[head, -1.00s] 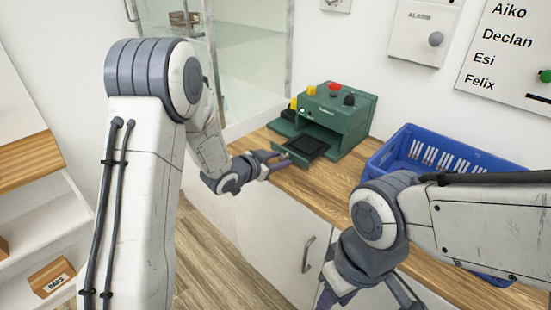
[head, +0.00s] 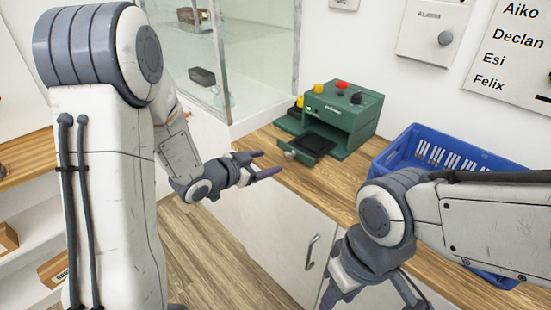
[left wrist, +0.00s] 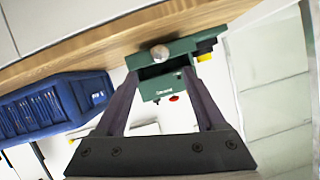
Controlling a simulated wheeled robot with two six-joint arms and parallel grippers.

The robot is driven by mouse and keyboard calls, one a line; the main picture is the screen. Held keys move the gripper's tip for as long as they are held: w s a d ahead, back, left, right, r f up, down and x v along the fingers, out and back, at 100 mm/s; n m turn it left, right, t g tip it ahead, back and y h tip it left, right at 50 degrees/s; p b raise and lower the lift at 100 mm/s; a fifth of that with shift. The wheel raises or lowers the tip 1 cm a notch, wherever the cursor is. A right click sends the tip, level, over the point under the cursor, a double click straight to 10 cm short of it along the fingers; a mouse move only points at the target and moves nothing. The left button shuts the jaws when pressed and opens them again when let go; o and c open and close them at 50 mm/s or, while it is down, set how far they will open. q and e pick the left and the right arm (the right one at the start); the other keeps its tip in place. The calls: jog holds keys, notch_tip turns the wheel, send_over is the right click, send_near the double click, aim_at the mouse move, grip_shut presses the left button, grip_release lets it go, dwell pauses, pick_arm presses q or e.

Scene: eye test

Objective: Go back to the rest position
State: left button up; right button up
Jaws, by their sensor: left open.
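My left gripper (head: 270,164) is open and empty in the head view, in front of the counter edge and left of the green machine (head: 348,118). In the left wrist view its two fingers (left wrist: 158,76) stand apart with nothing between them. The machine's drawer (head: 308,147) is out, with a dark inside and a pale round knob (head: 290,154). The knob also shows beyond the fingertips in the left wrist view (left wrist: 160,53), apart from them. My right gripper (head: 338,294) is only partly in view at the bottom edge; its fingertips are cut off.
A blue crate (head: 385,160) stands on the wooden counter (head: 330,186), right of the machine, partly behind my right arm. A glass cabinet (head: 262,60) stands behind on the left. White shelves (head: 22,215) are at far left. The floor (head: 205,250) before the counter is clear.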

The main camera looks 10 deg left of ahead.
pick_arm(q)
jog(key=shift+s+a+r, duration=0.25)
jog(key=shift+s+a, duration=0.05)
jog(key=shift+s, duration=0.3)
jog(key=s+d+n+g+y, duration=0.1)
jog(key=s+d+g+y, duration=0.35)
jog(key=s, duration=1.05)
jog(key=s+d+g+y, duration=0.1)
jog(key=s+d+g, duration=0.55)
jog(key=s, duration=0.75)
notch_tip(320, 180, up, 16)
jog(key=s+g+p, duration=0.1)
jog(key=p, duration=1.4)
jog(key=shift+a, duration=0.2)
